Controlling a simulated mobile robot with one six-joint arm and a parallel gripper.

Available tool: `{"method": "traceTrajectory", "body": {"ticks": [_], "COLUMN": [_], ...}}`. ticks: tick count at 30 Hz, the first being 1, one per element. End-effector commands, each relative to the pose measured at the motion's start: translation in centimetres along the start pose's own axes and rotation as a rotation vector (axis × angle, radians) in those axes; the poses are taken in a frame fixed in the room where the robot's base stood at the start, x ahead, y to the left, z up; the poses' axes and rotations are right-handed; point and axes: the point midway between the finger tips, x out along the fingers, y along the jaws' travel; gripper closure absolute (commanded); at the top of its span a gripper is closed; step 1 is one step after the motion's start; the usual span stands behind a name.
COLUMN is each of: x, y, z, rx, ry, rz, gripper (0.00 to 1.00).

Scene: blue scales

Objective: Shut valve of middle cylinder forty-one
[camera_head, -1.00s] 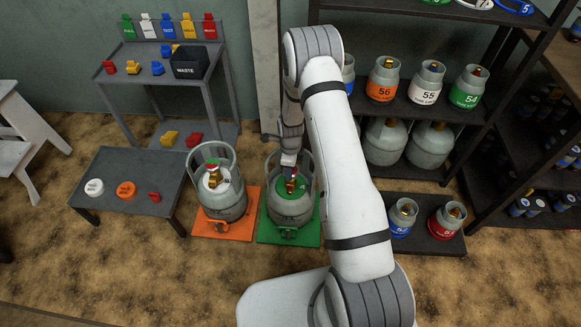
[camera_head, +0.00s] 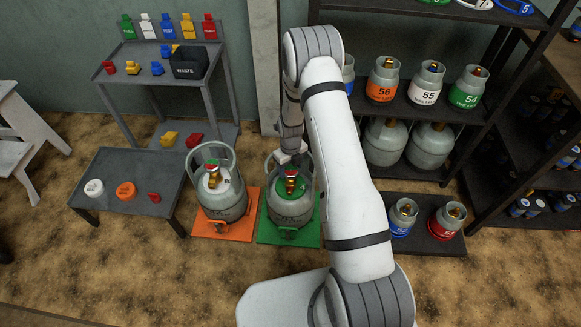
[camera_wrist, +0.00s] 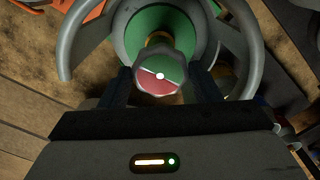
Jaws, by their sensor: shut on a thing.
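A grey gas cylinder (camera_head: 290,208) with a green top stands upright on a green plate (camera_head: 268,236); I cannot read its number. Its valve knob (camera_head: 291,170), half green and half red, sits inside the collar. In the wrist view the knob (camera_wrist: 160,75) has a white dividing line and centre dot, with its red half towards my gripper. My gripper (camera_wrist: 162,85) has one dark finger on each side of the knob and is shut on it. In the head view my arm covers part of the collar's right side and back.
Another cylinder (camera_head: 222,203) stands close on the left, on an orange plate (camera_head: 238,233). A low table (camera_head: 155,205) with caps is further left. A low dark stand (camera_head: 428,240) with two small cylinders and a shelf of cylinders are on the right.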

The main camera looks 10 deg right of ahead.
Motion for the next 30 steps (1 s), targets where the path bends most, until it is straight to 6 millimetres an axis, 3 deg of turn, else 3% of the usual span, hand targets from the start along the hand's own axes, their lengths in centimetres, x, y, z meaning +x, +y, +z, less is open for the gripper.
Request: {"method": "traceTrajectory", "body": {"ticks": [19,20,27,30], "x": [0.01,0.01,0.01,0.01], "y": [0.09,0.09,0.04,0.02], "z": [-0.05,-0.05,-0.04,-0.03], "rx": [0.048,0.048,0.048,0.048], "ry": [0.002,0.002,0.001,0.001], "rz": [0.001,0.001,0.001,0.000], "gripper": [0.66,0.41,0.22,0.21]}}
